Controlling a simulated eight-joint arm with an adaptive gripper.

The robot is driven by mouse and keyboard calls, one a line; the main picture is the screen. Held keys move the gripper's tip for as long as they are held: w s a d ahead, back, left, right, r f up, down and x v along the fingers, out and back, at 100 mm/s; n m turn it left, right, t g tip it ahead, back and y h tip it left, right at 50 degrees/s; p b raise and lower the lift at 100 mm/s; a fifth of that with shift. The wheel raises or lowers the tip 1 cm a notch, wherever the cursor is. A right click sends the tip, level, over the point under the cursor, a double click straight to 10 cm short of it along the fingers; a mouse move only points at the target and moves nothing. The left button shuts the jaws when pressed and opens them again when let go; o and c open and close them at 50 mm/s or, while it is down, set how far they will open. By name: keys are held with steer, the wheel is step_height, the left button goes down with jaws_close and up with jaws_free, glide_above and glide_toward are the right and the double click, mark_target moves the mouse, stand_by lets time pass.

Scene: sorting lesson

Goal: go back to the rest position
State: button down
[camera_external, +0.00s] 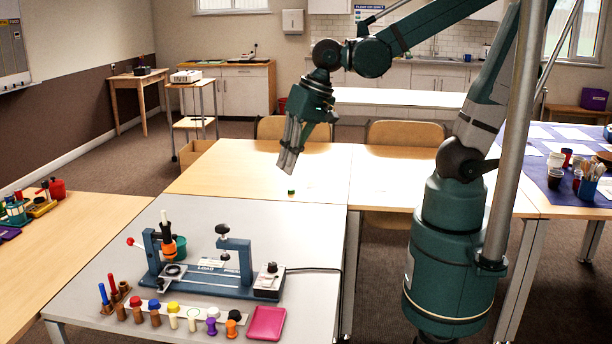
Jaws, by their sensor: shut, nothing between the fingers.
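My gripper (288,166) hangs at the end of my raised arm, above the near edge of the wooden table. Its fingers are together and point down and slightly left. It holds nothing. A small green piece (291,191) lies below it, apart from the fingertips, near the border between the wooden table and the grey table.
A blue press fixture (212,279) stands on the grey table (309,228). Several coloured pegs line its front, beside a pink tray (266,322). The wooden table (230,170) is mostly clear. A metal pole (505,150) rises at right. Cups (586,188) stand on the right table.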

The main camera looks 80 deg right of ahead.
steer(key=s+d+r+n+t, duration=0.3)
steer(key=s+d+r+n, duration=0.2)
steer(key=s+d+n, duration=0.1)
steer(key=shift+d+r+n+h, duration=0.2)
steer(key=shift+d+n+h, duration=0.2)
steer(key=shift+d+n, duration=0.45)
steer(key=c, duration=3.2)
jaws_free()
steer(key=shift+a, duration=0.15)
steer(key=shift+c, duration=0.2)
